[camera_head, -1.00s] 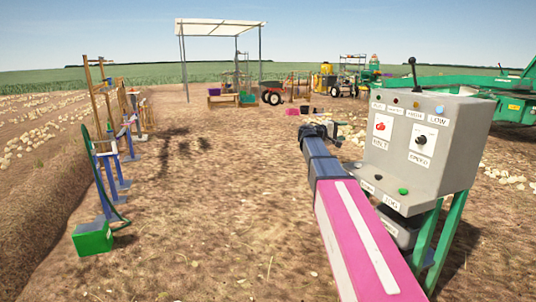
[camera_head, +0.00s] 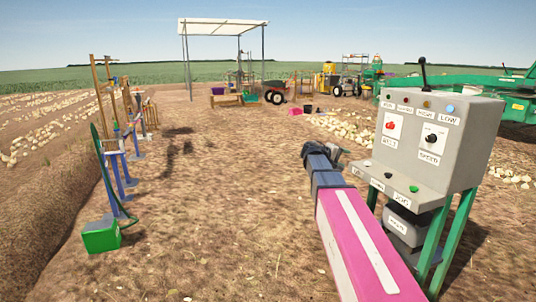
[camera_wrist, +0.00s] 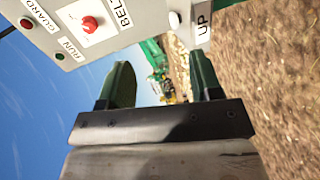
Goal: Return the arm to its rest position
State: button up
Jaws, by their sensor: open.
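My arm, pink with a dark blue forward section, reaches forward from the bottom right in the head view. My gripper (camera_head: 335,150) is at its far end, small and partly hidden by the arm, just left of the grey control box (camera_head: 428,150). In the wrist view, my gripper (camera_wrist: 160,82) has its two dark green fingers wide apart with nothing between them. The control box panel (camera_wrist: 70,45) shows beyond the fingers at the upper left, tilted, with a red knob (camera_wrist: 90,24).
The control box stands on green legs (camera_head: 456,240) close to the arm's right side. A green box (camera_head: 101,236) and blue stands (camera_head: 120,175) are at the left. A canopy (camera_head: 222,27) and carts stand far back. Open dirt (camera_head: 230,210) lies left of the arm.

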jog(key=s+a+f+m+g+y, duration=0.1)
jog(key=s+a+f+y, duration=0.3)
jog(key=s+f, duration=0.5)
jog(key=s+a+f+m+g+y, duration=0.1)
jog(key=s+a+f+g+y, duration=0.1)
jog(key=s+a+f+y, duration=0.3)
jog(key=s+a+f+m+g+y, duration=0.1)
jog(key=s+a+f+y, duration=0.3)
jog(key=s+f, duration=0.9)
notch_tip(320, 180, down, 6)
jog(key=shift+s+a+r+m+g+y, duration=0.1)
jog(key=shift+s+a+m+g+y, duration=0.2)
jog(key=shift+g, duration=0.4)
